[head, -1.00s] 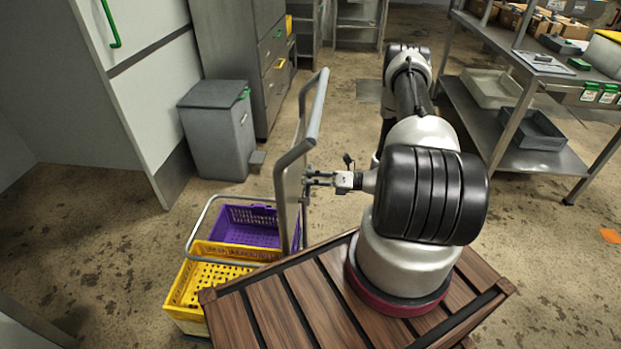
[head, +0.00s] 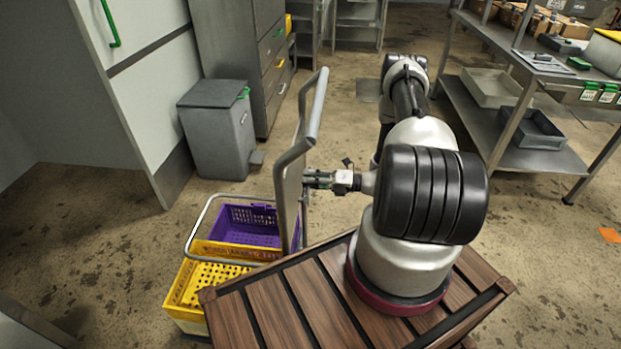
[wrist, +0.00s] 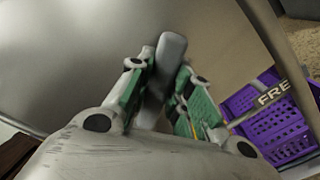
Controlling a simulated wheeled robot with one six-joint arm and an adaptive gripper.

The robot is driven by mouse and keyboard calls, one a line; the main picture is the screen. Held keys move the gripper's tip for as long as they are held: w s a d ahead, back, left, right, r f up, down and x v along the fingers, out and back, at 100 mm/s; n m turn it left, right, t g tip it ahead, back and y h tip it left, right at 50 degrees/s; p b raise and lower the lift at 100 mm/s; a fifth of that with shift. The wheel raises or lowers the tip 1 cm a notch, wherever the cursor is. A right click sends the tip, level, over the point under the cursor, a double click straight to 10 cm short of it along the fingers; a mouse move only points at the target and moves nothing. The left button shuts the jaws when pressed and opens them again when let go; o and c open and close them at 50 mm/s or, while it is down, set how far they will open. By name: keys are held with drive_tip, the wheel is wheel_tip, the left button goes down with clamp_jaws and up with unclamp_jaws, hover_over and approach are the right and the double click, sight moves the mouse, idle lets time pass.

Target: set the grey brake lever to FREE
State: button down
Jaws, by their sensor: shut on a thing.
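The grey brake lever (wrist: 170,55) shows in the wrist view as a rounded grey bar between my two fingers. My gripper (wrist: 162,85) is shut on it, with a green-padded finger on each side. In the wrist view the word FREE (wrist: 273,92) is on a label to the right of the lever. In the head view my gripper (head: 312,179) is at the upright panel of the trolley (head: 291,190). The lever itself is hidden there behind the gripper and panel.
A purple crate (head: 246,236) and yellow crates (head: 188,285) are left of the trolley panel. A grey bin (head: 215,130) stands behind. A steel shelf table (head: 520,165) is at the right. Open floor lies between the table and my arm.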

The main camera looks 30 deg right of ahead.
sight(300, 187)
drive_tip(key=f+m, duration=0.1)
drive_tip(key=m, duration=0.1)
drive_tip(key=f+m, duration=0.1)
drive_tip(key=shift+w+d+f+m, duration=0.2)
drive_tip(key=shift+w+f+m, duration=0.1)
drive_tip(key=shift+m, duration=0.1)
drive_tip(key=f+m, duration=0.1)
drive_tip(key=m, duration=0.1)
drive_tip(key=shift+s+f+m, duration=0.1)
drive_tip(key=shift+f+m, duration=0.3)
drive_tip(key=shift+s+a+f+m, duration=0.2)
drive_tip(key=shift+f+m, duration=0.35)
drive_tip(key=shift+m, duration=0.35)
drive_tip(key=shift+s+a+f+m, duration=0.15)
drive_tip(key=shift+f+m, duration=0.45)
drive_tip(key=shift+m, duration=0.3)
drive_tip(key=shift+s+a+f+m, duration=0.1)
drive_tip(key=shift+s+f+m, duration=0.1)
drive_tip(key=shift+f+m, duration=0.55)
drive_tip(key=shift+r+m, duration=0.15)
drive_tip(key=shift+m, duration=0.1)
drive_tip(key=c, duration=1.3)
unclamp_jaws()
drive_tip(key=shift+c, duration=0.2)
drive_tip(key=shift+o, duration=0.3)
drive_tip(key=v, duration=1.2)
